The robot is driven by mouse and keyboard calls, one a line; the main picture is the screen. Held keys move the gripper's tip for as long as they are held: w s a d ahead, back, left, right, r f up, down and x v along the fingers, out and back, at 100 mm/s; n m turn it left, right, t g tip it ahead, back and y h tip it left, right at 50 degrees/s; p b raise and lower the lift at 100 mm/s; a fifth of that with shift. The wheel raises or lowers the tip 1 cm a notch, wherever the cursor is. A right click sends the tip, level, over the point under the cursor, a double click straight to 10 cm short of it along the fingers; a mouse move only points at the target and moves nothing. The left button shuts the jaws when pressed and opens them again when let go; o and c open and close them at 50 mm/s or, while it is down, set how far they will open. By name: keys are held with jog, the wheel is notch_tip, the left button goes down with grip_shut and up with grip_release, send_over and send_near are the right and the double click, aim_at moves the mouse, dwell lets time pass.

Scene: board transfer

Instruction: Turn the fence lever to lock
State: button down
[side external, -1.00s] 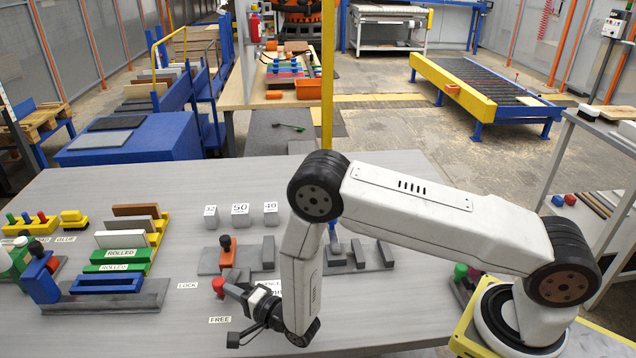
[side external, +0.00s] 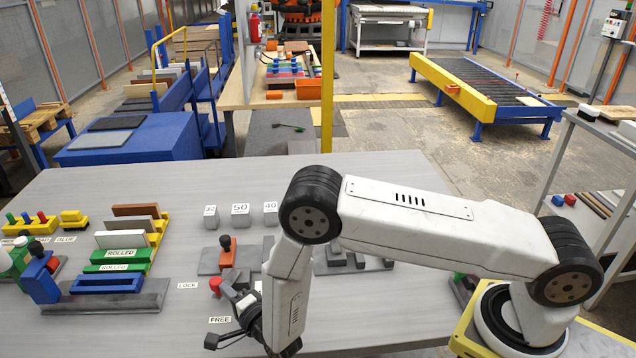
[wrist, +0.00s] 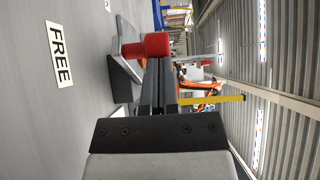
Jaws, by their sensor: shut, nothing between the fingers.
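The fence lever's red knob (side external: 215,287) stands at the left of a grey fixture, between the LOCK label (side external: 187,286) and the FREE label (side external: 220,320). My gripper (side external: 239,298) is low beside the knob, on its right, with its fingers shut and empty. In the wrist view the red knob (wrist: 148,45) lies at the tips of my shut fingers (wrist: 158,72); I cannot tell whether they touch. The FREE label (wrist: 60,55) lies flat on the table to the left there. My gripper and forearm hide part of the fixture and the lever's arm.
An orange block with a black knob (side external: 226,250) stands just behind the lever. Grey marked blocks (side external: 240,216) stand farther back. A blue and grey rack (side external: 115,300) with green ROLLED boards (side external: 120,253) is at the left. The table front left of my gripper is clear.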

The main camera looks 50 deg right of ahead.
aim_at(213, 289)
jog(key=shift+w+a+m+g+h, duration=0.4)
jog(key=shift+m+h, duration=0.3)
jog(key=shift+h, duration=0.35)
jog(key=shift+w+a+m+g+h, duration=0.2)
jog(key=shift+w+m+h, duration=0.45)
jog(key=shift+h, duration=0.45)
jog(key=shift+w+a+m+g+h, duration=0.2)
jog(key=shift+w+a+m+h, duration=0.15)
jog(key=shift+m+h, duration=0.55)
jog(key=shift+w+a+h, duration=0.15)
jog(key=shift+w+h, duration=0.3)
jog(key=shift+w, duration=0.15)
jog(key=shift+w+a+m+g+h, duration=0.1)
jog(key=shift+w+m+g+h, duration=0.5)
jog(key=shift+m+h, duration=0.2)
jog(key=shift+w+a+m+g+h, duration=0.1)
jog(key=shift+w+m+g+h, duration=0.35)
jog(key=shift+m+g+h, duration=0.35)
jog(key=shift+w+d, duration=0.15)
jog(key=shift+w, duration=0.9)
jog(key=shift+w+d, duration=0.2)
jog(key=shift+w, duration=0.45)
jog(key=shift+w+d, duration=0.1)
jog(key=shift+d, duration=0.05)
jog(key=shift+r, duration=0.1)
